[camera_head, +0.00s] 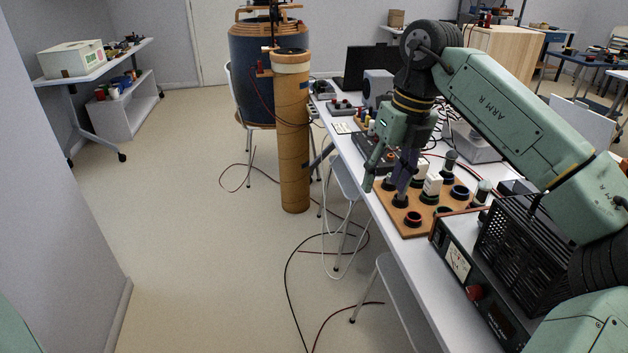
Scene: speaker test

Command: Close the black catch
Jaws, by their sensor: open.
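My gripper (384,190) reaches down over the left edge of a wooden board (428,222) on the white table. Its fingers are apart and nothing shows between them. My gripper's fingers cover part of the board's left side. I cannot make out a black catch for certain; it may be hidden or too small to tell. I cannot tell whether the fingertips touch the board.
A power supply with a dial (459,262) stands right of the board near the table's front. A tall brown cylinder (291,140) stands left of the table (401,250). Cables (292,270) lie on the floor. The floor at left is mostly clear.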

